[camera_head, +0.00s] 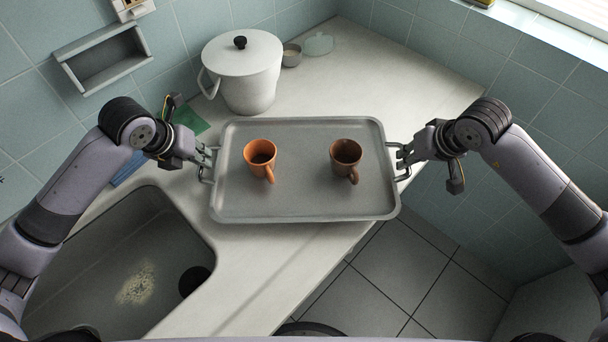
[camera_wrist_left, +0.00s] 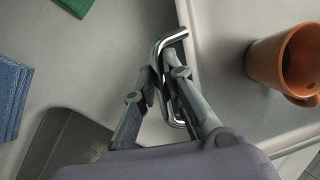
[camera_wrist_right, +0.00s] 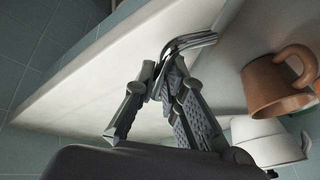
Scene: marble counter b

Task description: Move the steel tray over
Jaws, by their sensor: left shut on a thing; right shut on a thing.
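The steel tray (camera_head: 305,200) is a grey rectangle with a raised rim and a handle at each short side. It carries an orange mug (camera_head: 261,157) left of middle and a brown mug (camera_head: 346,156) right of middle, both upright. My left gripper (camera_head: 210,163) is shut on the tray's left handle, which also shows in the left wrist view (camera_wrist_left: 158,45). My right gripper (camera_head: 398,158) is shut on the right handle, seen in the right wrist view (camera_wrist_right: 188,42). The tray's front right part reaches past the counter edge. I cannot tell whether it touches the counter.
A white lidded pot (camera_head: 243,75) stands behind the tray, with a small bowl (camera_head: 291,55) beside it. A sink (camera_head: 120,270) lies front left. A green cloth (camera_head: 190,120) and a blue cloth (camera_head: 128,169) lie at left. The counter (camera_head: 400,85) is clear at the back right.

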